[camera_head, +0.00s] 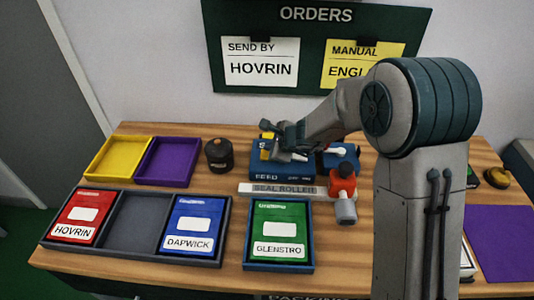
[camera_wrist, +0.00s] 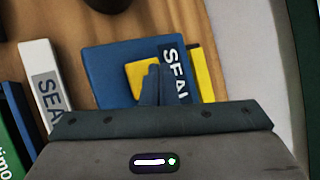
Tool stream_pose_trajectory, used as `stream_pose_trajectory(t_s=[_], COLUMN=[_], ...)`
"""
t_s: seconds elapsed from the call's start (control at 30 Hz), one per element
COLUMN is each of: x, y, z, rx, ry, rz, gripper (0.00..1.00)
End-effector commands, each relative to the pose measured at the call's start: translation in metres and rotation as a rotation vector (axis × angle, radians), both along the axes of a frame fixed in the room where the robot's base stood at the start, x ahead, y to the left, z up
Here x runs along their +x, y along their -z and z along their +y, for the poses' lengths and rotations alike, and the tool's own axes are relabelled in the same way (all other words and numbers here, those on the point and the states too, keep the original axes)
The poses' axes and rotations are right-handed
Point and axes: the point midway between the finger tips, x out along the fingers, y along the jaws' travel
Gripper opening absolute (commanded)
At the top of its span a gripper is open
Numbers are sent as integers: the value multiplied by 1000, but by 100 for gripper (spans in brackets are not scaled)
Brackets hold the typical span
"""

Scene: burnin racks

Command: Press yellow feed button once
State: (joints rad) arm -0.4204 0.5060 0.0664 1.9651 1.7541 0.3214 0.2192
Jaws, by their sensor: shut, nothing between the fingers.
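In the head view my gripper (camera_head: 286,156) is low over the blue device. I cannot tell whether the fingertips touch the button.
A SEAL ROLLER strip (camera_head: 283,190) lies in front of the device. A red and grey tool (camera_head: 343,190) stands to its right. A dark round jar (camera_head: 219,154) stands left. Trays with red, blue and green packets fill the front left.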

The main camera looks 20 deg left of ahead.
Motion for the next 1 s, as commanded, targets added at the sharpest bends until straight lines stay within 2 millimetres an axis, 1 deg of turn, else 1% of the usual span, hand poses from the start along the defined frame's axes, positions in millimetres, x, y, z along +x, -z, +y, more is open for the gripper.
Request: stream_pose_trajectory(t_s=[0.73, 1.0], x=[0, 0], y=[0, 8], z=[0, 0], rx=[0, 0], ry=[0, 1], rz=[0, -1], gripper=[0, 0])
